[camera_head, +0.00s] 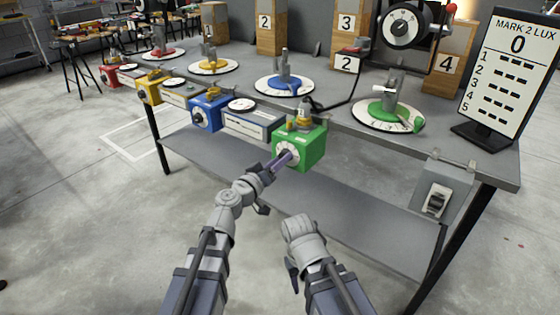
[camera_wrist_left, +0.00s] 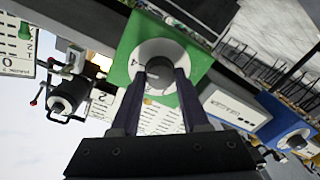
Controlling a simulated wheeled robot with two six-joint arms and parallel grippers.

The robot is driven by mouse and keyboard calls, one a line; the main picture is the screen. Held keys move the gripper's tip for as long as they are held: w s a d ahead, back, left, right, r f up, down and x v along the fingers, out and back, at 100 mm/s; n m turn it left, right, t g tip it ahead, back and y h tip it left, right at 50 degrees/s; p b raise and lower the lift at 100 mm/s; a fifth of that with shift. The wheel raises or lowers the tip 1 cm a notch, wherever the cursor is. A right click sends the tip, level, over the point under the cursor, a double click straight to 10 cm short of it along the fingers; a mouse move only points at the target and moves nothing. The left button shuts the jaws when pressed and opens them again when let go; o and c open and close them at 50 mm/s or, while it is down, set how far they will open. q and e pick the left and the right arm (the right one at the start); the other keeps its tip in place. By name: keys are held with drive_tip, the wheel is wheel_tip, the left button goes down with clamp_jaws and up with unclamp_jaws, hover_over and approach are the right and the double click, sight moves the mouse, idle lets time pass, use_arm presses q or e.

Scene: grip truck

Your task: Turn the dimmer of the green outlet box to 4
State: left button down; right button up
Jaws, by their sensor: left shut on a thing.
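The green outlet box (camera_head: 315,148) stands at the front edge of the table. Its white dimmer dial (camera_head: 291,146) faces me and also shows in the left wrist view (camera_wrist_left: 150,50). My left gripper (camera_head: 285,158) is at the dial. In the left wrist view its two dark fingers (camera_wrist_left: 160,76) are shut on the grey dimmer knob (camera_wrist_left: 158,88). A 4 shows on the dial's left side there; I cannot tell which number the knob points to. My right gripper (camera_head: 292,270) hangs low in front of the table, apart from everything, and its jaws are not clear.
Blue (camera_head: 207,112), yellow (camera_head: 149,88) and red (camera_head: 109,76) outlet boxes line the table edge to the left. A green turntable (camera_head: 372,119) stands behind right. A sign reading 0 (camera_head: 510,62) is at the right. A grey switch box (camera_head: 442,187) hangs at the front right.

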use_arm(q)
drive_tip(key=shift+c, duration=2)
unclamp_jaws()
drive_tip(key=shift+s, duration=0.1)
